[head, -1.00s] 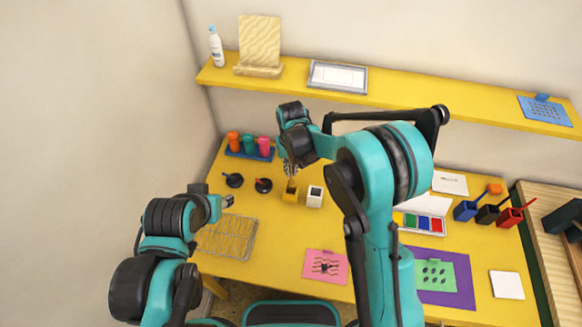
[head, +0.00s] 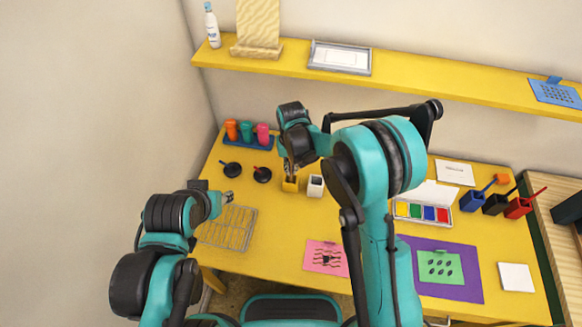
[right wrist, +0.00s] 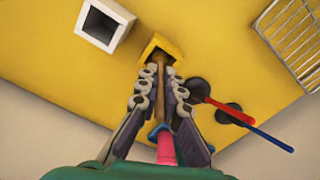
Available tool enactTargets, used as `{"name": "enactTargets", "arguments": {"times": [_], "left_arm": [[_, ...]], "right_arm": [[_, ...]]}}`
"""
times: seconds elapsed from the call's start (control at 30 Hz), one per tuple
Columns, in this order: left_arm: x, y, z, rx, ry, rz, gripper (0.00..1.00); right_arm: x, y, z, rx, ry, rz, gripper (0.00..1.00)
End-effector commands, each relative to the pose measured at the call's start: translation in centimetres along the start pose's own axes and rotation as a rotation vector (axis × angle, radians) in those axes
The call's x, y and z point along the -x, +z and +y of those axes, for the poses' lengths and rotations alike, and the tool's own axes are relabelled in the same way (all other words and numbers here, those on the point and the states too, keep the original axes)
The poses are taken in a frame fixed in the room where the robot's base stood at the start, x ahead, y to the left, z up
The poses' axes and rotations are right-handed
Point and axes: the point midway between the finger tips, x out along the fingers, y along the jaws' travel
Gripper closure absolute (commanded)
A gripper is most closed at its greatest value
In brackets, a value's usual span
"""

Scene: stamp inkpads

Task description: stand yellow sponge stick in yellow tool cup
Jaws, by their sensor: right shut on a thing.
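The yellow tool cup (head: 290,186) stands on the yellow table, left of a white cup. It also shows in the right wrist view (right wrist: 174,48). My right gripper (head: 291,169) is directly above the cup and points down. In the right wrist view my right gripper (right wrist: 159,88) is shut on the tan shaft of the yellow sponge stick (right wrist: 159,92). The stick's far end reaches the cup's opening; how deep it sits is hidden. My left gripper (head: 228,198) hangs near the wire rack, too small to tell its jaws.
The white cup (head: 315,187) stands close right of the yellow cup. A blue rack (head: 262,145) with coloured bottles stands behind. The wire rack (head: 232,234) lies in front left.

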Motion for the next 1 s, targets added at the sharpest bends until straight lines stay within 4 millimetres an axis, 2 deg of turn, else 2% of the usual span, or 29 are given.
{"name": "enactTargets", "arguments": {"times": [0.1, 0.2, 0.23, 0.5, 0.63, 0.77, 1.0], "left_arm": [[0.0, 0.0, 0.0, 0.000, 0.000, 0.000, 0.60], [0.0, 0.0, 0.0, 0.000, 0.000, 0.000, 0.60], [0.0, 0.0, 0.0, 0.000, 0.000, 0.000, 0.60], [0.0, 0.0, 0.0, 0.000, 0.000, 0.000, 0.60], [0.0, 0.0, 0.0, 0.000, 0.000, 0.000, 0.60], [0.0, 0.0, 0.0, 0.000, 0.000, 0.000, 0.60], [0.0, 0.0, 0.0, 0.000, 0.000, 0.000, 0.60]], "right_arm": [[0.0, 0.0, 0.0, 0.000, 0.000, 0.000, 1.00], [0.1, 0.0, 0.0, 0.000, 0.000, 0.000, 0.73], [0.1, 0.0, 0.0, 0.000, 0.000, 0.000, 0.69], [0.1, 0.0, 0.0, 0.000, 0.000, 0.000, 0.69], [0.9, 0.0, 0.0, 0.000, 0.000, 0.000, 0.69], [3.2, 0.1, 0.0, 0.000, 0.000, 0.000, 0.69], [8.4, 0.0, 0.0, 0.000, 0.000, 0.000, 0.69]]}}
